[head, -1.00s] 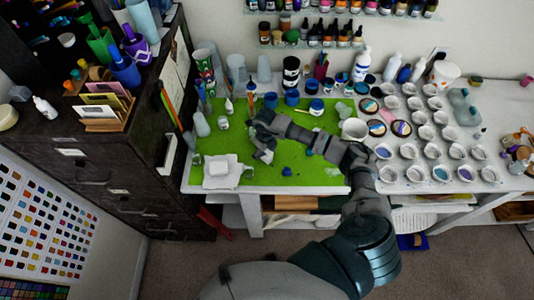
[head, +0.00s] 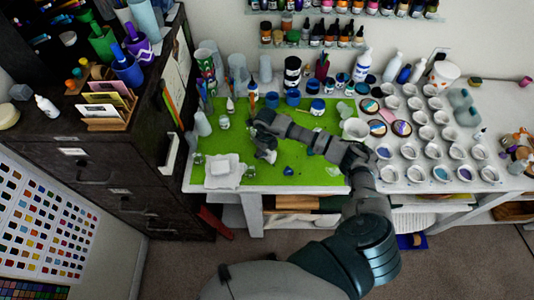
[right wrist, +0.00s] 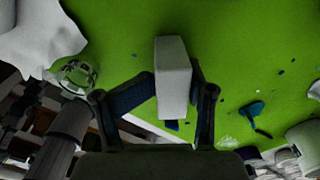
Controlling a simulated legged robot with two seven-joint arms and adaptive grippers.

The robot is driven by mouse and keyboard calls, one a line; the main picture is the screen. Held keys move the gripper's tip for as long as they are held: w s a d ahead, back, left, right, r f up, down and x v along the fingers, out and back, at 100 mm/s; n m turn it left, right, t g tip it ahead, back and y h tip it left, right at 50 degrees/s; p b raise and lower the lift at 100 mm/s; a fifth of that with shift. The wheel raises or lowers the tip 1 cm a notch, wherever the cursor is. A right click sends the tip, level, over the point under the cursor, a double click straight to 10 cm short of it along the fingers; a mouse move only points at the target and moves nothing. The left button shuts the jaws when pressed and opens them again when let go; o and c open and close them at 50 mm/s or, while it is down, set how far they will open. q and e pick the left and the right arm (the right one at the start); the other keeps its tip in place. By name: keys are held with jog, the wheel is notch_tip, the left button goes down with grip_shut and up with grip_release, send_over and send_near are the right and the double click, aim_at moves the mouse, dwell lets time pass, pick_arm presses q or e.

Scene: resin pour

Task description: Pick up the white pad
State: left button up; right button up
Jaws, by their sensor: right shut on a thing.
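The white pad (right wrist: 173,78) is a small white block that stands between the fingers of my right gripper (right wrist: 168,98) in the right wrist view. The gripper is shut on it, over the green mat. In the head view the right gripper (head: 265,150) is over the left half of the mat (head: 255,183). A little of the white pad (head: 268,156) shows there, partly hidden by the dark fingers. I cannot tell whether the pad touches the mat. My left gripper is not in view.
A white cloth or paper with a white block on it (head: 222,170) lies left of the gripper. A small clear cup (right wrist: 76,74) stands beside it. Blue bits (head: 288,171) lie to the right. Jars and bottles line the back; several white cups (head: 407,151) fill the right side.

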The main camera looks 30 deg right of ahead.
jog(key=shift+a+r, duration=0.25)
jog(key=shift+r, duration=0.05)
jog(key=r, duration=0.1)
jog(key=r+b, duration=0.1)
jog(key=shift+d+r, duration=0.3)
jog(key=shift+r, duration=0.1)
jog(key=s+b, duration=0.1)
jog(key=s, duration=0.3)
jog(key=s+b, duration=0.1)
jog(key=s, duration=0.4)
jog(key=shift+a+r, duration=0.2)
jog(key=s, duration=0.2)
jog(key=s+a, duration=0.1)
jog(key=s, duration=0.1)
jog(key=s+r+b, duration=0.1)
jog(key=s, duration=0.1)
jog(key=shift+a, duration=0.3)
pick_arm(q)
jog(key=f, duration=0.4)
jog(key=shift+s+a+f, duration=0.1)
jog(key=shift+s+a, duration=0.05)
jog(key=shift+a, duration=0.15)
pick_arm(e)
jog(key=shift+s+d, duration=0.1)
jog(key=shift+s, duration=0.3)
